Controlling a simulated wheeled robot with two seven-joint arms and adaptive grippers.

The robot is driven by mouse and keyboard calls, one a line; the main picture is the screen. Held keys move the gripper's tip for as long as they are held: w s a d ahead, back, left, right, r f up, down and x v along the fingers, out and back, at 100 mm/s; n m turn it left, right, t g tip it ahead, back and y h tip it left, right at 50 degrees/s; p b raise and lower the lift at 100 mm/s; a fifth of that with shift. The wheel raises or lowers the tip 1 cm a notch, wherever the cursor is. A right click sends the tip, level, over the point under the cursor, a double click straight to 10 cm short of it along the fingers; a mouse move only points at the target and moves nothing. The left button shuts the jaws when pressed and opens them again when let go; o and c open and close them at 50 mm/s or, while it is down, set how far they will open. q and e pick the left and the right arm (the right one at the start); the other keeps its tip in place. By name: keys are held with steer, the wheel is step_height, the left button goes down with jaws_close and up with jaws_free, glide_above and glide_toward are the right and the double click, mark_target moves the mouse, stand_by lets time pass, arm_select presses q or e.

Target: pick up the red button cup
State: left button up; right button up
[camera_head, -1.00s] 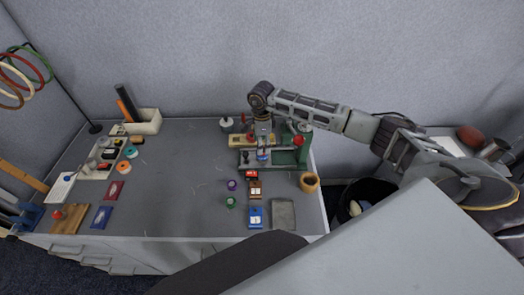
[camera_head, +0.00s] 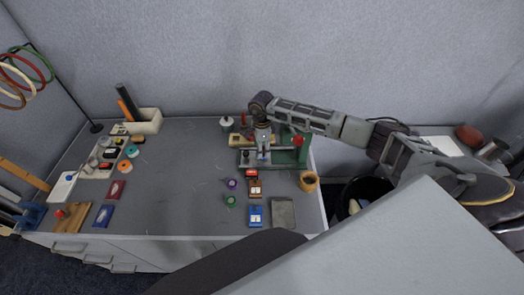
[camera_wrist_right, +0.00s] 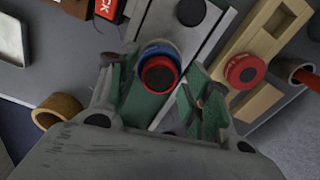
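A small red cup with a dark round centre (camera_wrist_right: 160,74) sits at a blue ring (camera_wrist_right: 157,50) in the right wrist view, over a grey metal strip. My right gripper (camera_wrist_right: 160,100) has its fingers spread on either side of the red cup, with a gap visible. In the head view my right gripper (camera_head: 263,149) points down over the fixture at the back right of the table; the cup is mostly hidden there. My left gripper is not in view.
A green press-like fixture (camera_head: 290,157) stands close beside my right gripper. A brown ring-shaped cup (camera_head: 309,181) is near the table's right edge. Small purple (camera_head: 232,183) and green (camera_head: 231,201) pieces lie in front. The middle of the table (camera_head: 180,175) is clear.

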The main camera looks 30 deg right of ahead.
steer(key=c, duration=0.6)
steer(key=shift+r, duration=0.1)
step_height(320, 180, up, 8)
steer(key=shift+w+b, duration=0.1)
steer(key=shift+b, duration=0.8)
steer(key=shift+r, duration=0.95)
